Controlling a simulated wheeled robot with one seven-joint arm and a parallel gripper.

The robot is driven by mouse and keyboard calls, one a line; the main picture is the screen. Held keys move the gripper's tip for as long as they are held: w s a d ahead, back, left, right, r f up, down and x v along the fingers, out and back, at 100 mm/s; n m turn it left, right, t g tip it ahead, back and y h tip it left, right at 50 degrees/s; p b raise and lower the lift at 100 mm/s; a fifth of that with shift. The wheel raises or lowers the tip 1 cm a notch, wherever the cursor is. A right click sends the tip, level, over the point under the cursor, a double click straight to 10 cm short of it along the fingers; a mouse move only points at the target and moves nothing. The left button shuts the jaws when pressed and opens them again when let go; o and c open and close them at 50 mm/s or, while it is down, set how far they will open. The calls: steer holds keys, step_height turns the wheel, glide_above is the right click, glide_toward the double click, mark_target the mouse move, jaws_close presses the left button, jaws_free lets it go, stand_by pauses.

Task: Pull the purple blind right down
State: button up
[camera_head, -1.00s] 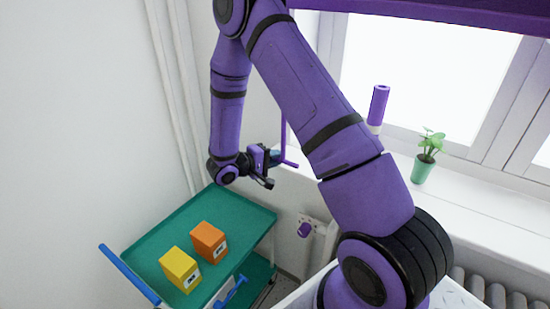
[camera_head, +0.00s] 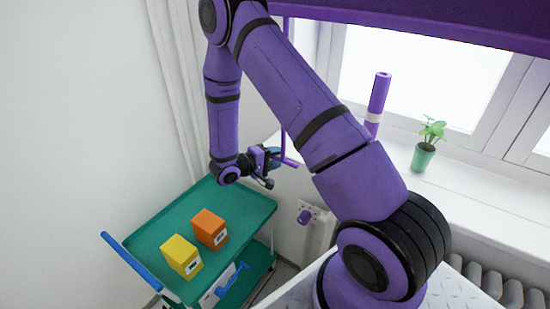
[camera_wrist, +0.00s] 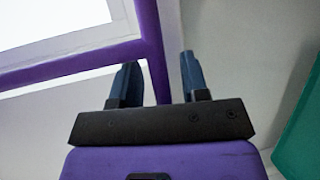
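The purple blind (camera_head: 430,22) spans the top of the window, its lower edge across the top of the head view. A thin purple pull rod (camera_head: 285,90) hangs in front of the window's left side, with a purple crossbar (camera_head: 290,162) at its lower end. My gripper (camera_head: 268,165) is at that lower end, above the cart. Contact with the crossbar is unclear.
A purple cylinder (camera_head: 379,92) and a plant in a green pot (camera_head: 424,157) stand on the white sill (camera_head: 480,195). A green cart (camera_head: 165,220) with a yellow box (camera_head: 182,256) and an orange box (camera_head: 210,228) is below my gripper. A radiator (camera_head: 512,292) is at lower right.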

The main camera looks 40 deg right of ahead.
steer(key=a+r, duration=0.2)
steer(key=a, duration=0.8)
steer(key=shift+w+a, duration=0.25)
steer(key=shift+a, duration=0.05)
steer(key=shift+f, duration=0.1)
steer(key=shift+c, duration=1.4)
steer(key=s+d+f+n+t+h, duration=0.1)
steer(key=s+f+n+t+h, duration=0.2)
steer(key=n, duration=1)
steer(key=d+f+n+t+h, duration=0.15)
steer(key=f+n, duration=0.35)
steer(key=n, duration=0.7)
steer(key=w+d+r+n+t+h, duration=0.1)
steer(key=d+r+n, duration=0.1)
steer(key=n, duration=0.3)
steer(key=d+r+n+t+h, duration=0.1)
steer(key=d+r+n+t, duration=0.1)
steer(key=n, duration=0.3)
steer(key=w+d+r+n+t+h, duration=0.1)
steer(key=d+r+n, duration=0.1)
steer(key=d+n, duration=0.2)
steer(key=shift+w+d+r+n+t, duration=0.1)
steer(key=shift+w+r+n+t, duration=0.05)
steer(key=shift+w+n+t, duration=0.25)
